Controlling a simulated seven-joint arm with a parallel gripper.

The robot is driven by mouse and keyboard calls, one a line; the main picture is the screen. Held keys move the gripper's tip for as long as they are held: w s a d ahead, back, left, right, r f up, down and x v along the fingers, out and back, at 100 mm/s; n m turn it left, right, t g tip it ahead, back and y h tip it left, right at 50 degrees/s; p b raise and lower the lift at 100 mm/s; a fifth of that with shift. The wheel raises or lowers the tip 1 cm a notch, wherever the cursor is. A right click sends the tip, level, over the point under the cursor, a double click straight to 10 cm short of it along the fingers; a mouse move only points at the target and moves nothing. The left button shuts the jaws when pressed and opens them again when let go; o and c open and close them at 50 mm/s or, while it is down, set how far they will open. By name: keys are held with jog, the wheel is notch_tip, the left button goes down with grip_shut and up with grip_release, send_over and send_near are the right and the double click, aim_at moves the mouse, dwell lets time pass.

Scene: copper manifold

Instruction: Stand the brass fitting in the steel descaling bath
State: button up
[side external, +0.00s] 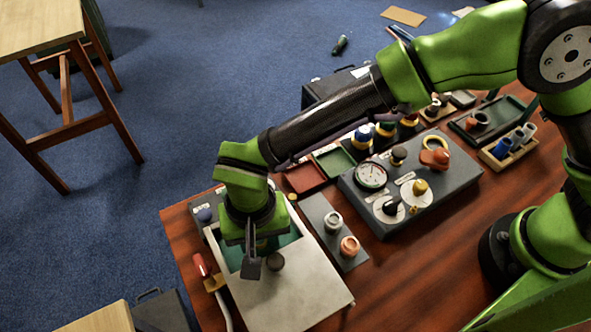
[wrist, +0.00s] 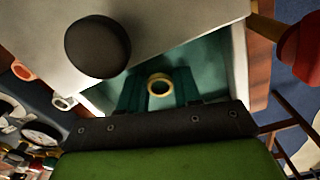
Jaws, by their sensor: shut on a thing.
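The steel descaling bath (side external: 296,294) stands at the table's near left corner. A pale plate with a dark round knob (side external: 275,261) covers much of its top, and a teal interior (side external: 283,240) shows in the open part. The wrist view also shows the knob (wrist: 97,47) and the teal opening (wrist: 205,65). My gripper (side external: 252,262) points down over the open part. In the wrist view the brass fitting (wrist: 160,77) shows as a ring between my gripper's fingers (wrist: 159,90), which are shut on it. Its lower end and its height over the bath floor are hidden.
A red-handled tool (side external: 201,266) lies left of the bath. A dark strip with two small cups (side external: 333,222) is to its right, then a grey panel with a gauge (side external: 371,175) and knobs. Red (side external: 304,178) and green (side external: 335,161) trays lie behind.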

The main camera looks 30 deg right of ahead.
jog(key=o, duration=1.1)
jog(key=shift+f, duration=0.1)
